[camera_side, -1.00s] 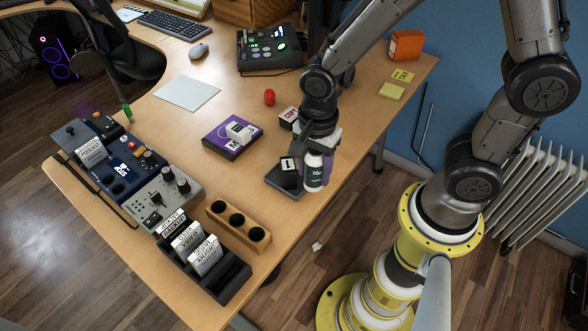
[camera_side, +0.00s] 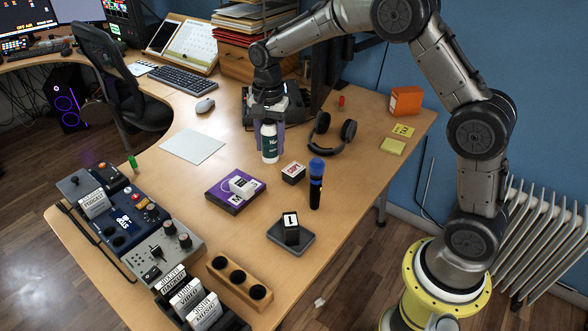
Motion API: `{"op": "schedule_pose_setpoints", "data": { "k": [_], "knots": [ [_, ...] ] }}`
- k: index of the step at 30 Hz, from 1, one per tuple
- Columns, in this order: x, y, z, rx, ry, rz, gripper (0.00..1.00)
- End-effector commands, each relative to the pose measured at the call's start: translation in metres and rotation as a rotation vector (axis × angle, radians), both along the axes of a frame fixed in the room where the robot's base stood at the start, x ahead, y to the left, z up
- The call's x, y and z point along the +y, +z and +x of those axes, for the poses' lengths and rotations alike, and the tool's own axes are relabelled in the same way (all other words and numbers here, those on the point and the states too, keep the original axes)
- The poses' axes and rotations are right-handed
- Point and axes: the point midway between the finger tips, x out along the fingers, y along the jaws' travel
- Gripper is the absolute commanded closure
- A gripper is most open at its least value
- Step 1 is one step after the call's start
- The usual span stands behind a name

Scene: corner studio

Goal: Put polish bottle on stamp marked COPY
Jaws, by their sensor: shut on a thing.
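The polish bottle (camera_side: 270,152), white below and dark green above with white lettering, hangs upright in my gripper (camera_side: 269,135). My gripper is shut on it, with purple fingers on either side. The stamp marked COPY (camera_side: 293,172) is a small block with red lettering on a pale face and dark sides. It lies on the desk, in front and to the right of the bottle. The bottle appears apart from the stamp; its exact height above the desk is hard to tell.
A blue-topped black microphone (camera_side: 316,184) stands right of the stamp. A purple box (camera_side: 222,196) with a pale block is at left. Headphones (camera_side: 333,136) lie behind. A dark pad (camera_side: 275,236) bears a block marked 1. A paper sheet (camera_side: 192,146) lies left.

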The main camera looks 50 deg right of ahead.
Motion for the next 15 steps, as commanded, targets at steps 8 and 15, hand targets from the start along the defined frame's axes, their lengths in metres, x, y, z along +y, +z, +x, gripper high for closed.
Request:
{"op": "schedule_pose_setpoints", "data": {
  "k": [8,15],
  "knots": [
    [-0.105,-0.022,0.042,-0.006,-0.156,-0.002,1.00],
    [-0.137,-0.044,0.033,0.025,-0.220,0.004,1.00]
  ]
}}
